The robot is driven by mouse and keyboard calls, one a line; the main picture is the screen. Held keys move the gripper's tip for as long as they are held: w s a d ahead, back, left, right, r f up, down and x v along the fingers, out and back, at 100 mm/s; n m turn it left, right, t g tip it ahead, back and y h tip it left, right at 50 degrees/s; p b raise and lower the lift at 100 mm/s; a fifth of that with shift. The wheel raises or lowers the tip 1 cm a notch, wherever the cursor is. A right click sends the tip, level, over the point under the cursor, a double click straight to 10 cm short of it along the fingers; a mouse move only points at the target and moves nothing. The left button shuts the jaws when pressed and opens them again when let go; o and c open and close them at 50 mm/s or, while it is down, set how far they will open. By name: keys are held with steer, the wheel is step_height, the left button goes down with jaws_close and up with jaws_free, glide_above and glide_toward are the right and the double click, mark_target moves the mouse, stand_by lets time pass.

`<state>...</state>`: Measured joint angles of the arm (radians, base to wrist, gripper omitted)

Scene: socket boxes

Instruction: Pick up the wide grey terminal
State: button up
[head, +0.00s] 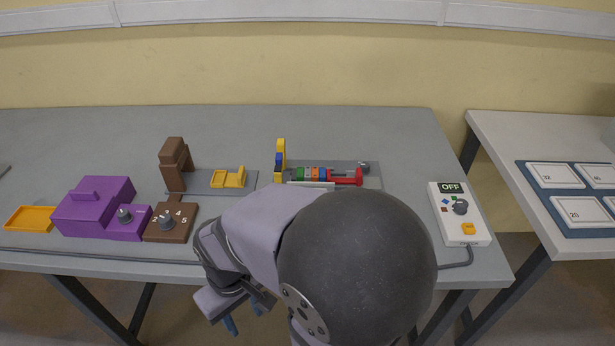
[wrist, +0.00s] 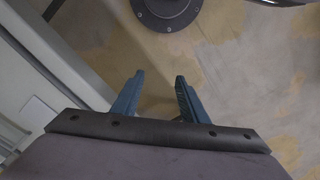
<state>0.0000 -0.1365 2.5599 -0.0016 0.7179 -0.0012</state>
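A row of small coloured terminals (head: 312,173) sits on the grey rail plate at the table's middle, between a yellow and blue upright piece (head: 280,160) and a red piece (head: 346,177). Grey parts show at the row's left end, but they are too small to tell which is the wide grey terminal. My gripper (head: 244,314) is below and in front of the table's front edge, well away from the row. In the wrist view my gripper (wrist: 156,86) has its two blue fingers apart with nothing between them; only floor shows beyond. No terminal shows in the wrist view.
A purple box (head: 95,203), a brown dial block (head: 171,222), a brown stand (head: 175,165) and yellow trays (head: 30,219) stand on the left. A white control box (head: 459,213) reading OFF stands at the right. A second table (head: 540,140) holds numbered cards.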

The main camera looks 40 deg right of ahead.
stand_by(0.4)
steer(key=o, duration=0.5)
steer(key=shift+c, duration=0.2)
steer(key=s+d+r+m+g+h+p, duration=0.15)
steer(key=s+d+r+m+g, duration=0.3)
steer(key=d, duration=0.45)
steer(key=s+d+r+m+g+h+p, duration=0.1)
steer(key=s+d+r+m+g+p, duration=0.15)
steer(key=s+d+m, duration=0.5)
steer(key=s+d+r+m+g+h+p, duration=0.15)
steer(key=s+d+m+g, duration=0.35)
steer(key=d, duration=0.6)
steer(key=m+t+y+p, duration=0.2)
steer(key=m+t+p, duration=0.6)
steer(key=m+t, duration=0.4)
glide_toward(308, 172)
steer(key=shift+w+a+f, duration=0.15)
steer(key=shift+w+f, duration=0.2)
steer(key=shift+f, duration=0.25)
steer(key=shift+s+d+f+p, duration=0.1)
steer(key=shift+d+f+p, duration=0.35)
steer(key=shift+f, duration=0.75)
steer(key=shift+s+d+f+p, duration=0.15)
steer(key=shift+f+p, duration=0.65)
steer(key=shift+f, duration=0.4)
steer(key=shift+s+d+f+p, duration=0.1)
steer(key=shift+d+f+p, duration=0.15)
steer(key=shift+f+p, duration=0.65)
